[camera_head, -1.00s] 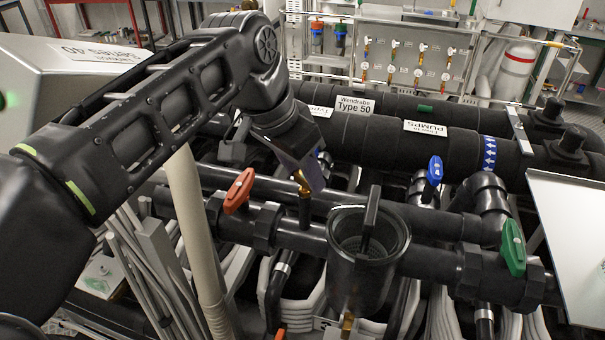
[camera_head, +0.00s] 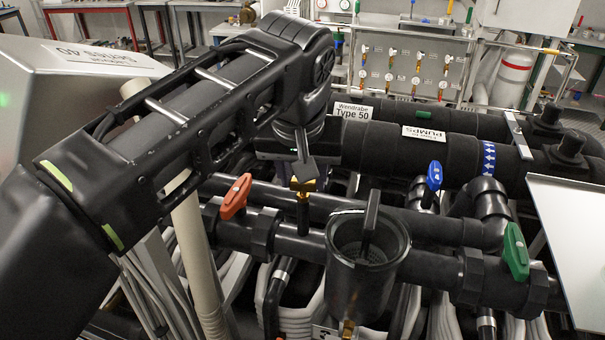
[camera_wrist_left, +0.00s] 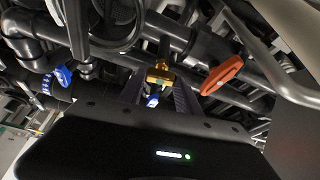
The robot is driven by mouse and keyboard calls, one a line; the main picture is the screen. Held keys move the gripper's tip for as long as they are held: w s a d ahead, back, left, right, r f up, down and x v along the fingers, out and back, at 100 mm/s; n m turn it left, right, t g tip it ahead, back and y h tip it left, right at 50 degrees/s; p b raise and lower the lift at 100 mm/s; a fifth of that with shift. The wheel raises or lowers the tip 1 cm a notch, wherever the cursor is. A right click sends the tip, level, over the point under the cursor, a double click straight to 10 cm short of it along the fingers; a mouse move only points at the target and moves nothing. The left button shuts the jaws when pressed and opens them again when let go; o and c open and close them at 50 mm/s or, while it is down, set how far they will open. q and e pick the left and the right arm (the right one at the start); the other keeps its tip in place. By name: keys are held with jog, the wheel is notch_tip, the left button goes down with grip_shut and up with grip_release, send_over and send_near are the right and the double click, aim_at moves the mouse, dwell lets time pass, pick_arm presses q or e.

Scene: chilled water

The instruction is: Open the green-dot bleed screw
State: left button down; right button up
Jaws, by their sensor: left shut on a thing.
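The brass bleed screw (camera_head: 303,186) stands on a short dark stem on the black pipe, between the orange handle and the open black cup. In the left wrist view the brass piece (camera_wrist_left: 160,72) sits between my finger ends, with a small greenish spot low on it that is too small to read surely. My left gripper (camera_head: 304,168) comes down from above and is shut on the brass screw. Its fingers also show in the left wrist view (camera_wrist_left: 158,86). The gripper body hides part of the pipes behind. My right gripper is out of view.
An orange valve handle (camera_head: 236,196) is close left of the screw. An open black cup (camera_head: 345,268) stands close right. A blue handle (camera_head: 434,176) and a green handle (camera_head: 515,250) are farther right. Thick black pipes (camera_head: 385,148) run behind. A pale panel (camera_head: 575,225) is at the right.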

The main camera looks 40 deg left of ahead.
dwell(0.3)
pick_arm(q)
jog(key=c, duration=0.8)
grip_release()
jog(key=shift+c, duration=0.2)
jog(key=shift+s+d+r, duration=0.1)
jog(key=shift+s+r, duration=0.05)
jog(key=shift+r, duration=0.35)
jog(key=p+v, duration=0.5)
jog(key=v, duration=0.2)
jog(key=shift+f, duration=0.2)
